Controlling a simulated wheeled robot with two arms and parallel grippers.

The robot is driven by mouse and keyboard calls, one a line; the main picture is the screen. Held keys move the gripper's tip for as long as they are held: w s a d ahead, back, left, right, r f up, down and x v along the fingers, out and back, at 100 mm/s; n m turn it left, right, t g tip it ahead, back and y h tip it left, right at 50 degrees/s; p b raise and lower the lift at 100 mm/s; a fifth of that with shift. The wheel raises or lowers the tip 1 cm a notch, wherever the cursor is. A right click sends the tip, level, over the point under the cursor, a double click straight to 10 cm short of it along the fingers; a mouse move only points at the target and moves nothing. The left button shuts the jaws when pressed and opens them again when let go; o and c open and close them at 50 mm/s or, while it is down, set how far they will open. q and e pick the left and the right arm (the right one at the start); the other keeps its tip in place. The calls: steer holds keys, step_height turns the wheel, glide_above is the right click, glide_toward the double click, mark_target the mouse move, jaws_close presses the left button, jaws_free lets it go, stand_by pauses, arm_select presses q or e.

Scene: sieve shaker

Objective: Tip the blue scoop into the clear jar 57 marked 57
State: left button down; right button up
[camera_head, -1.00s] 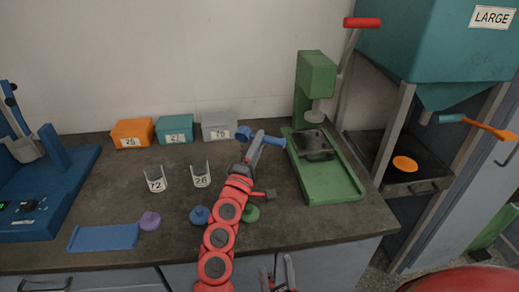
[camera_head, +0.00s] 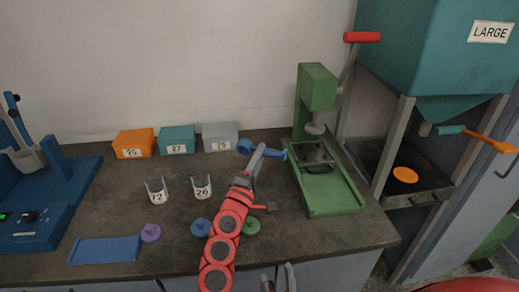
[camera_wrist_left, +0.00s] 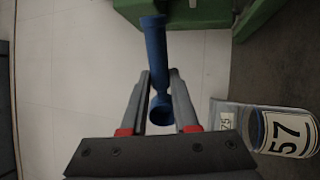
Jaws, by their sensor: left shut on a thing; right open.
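My left gripper (camera_head: 260,155) is shut on the blue scoop (camera_head: 245,146) and holds it above the middle of the bench. The scoop also shows between the fingers in the left wrist view (camera_wrist_left: 155,50), with a round blue end lower down (camera_wrist_left: 161,112). The clear jar 57 (camera_wrist_left: 252,125), with its white 57 label, stands right of the fingers in that view, apart from the scoop. I cannot make out jar 57 in the head view; my left arm may hide it. My right gripper (camera_head: 279,281) is open and empty at the bottom edge.
Clear jars 72 (camera_head: 157,193) and 26 (camera_head: 202,189) stand left of my arm. Orange (camera_head: 133,144), teal (camera_head: 178,140) and grey (camera_head: 220,138) boxes line the wall. A green press (camera_head: 318,88) stands right. Purple (camera_head: 151,233), blue (camera_head: 201,227) and green (camera_head: 251,226) lids lie in front.

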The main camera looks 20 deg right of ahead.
arm_select(q)
steer(key=g+y+p, duration=0.1)
steer(key=p, duration=0.7)
steer(key=r+g+y+p, duration=0.1)
steer(key=p, duration=0.6)
steer(key=shift+w+d+p, duration=0.15)
steer(key=shift+d+p, duration=0.05)
steer(key=shift+p, duration=0.15)
steer(key=g+y+p, duration=0.1)
steer(key=p, duration=0.5)
steer(key=r+g+y+p, duration=0.1)
steer(key=p, duration=0.5)
steer(key=r+g+y+p, duration=0.1)
steer(key=p, duration=0.6)
steer(key=shift+w+d+g, duration=0.3)
steer(key=shift+d, duration=0.05)
steer(key=shift+p, duration=0.3)
steer(key=shift+f+y, duration=0.25)
steer(key=shift+y, duration=0.05)
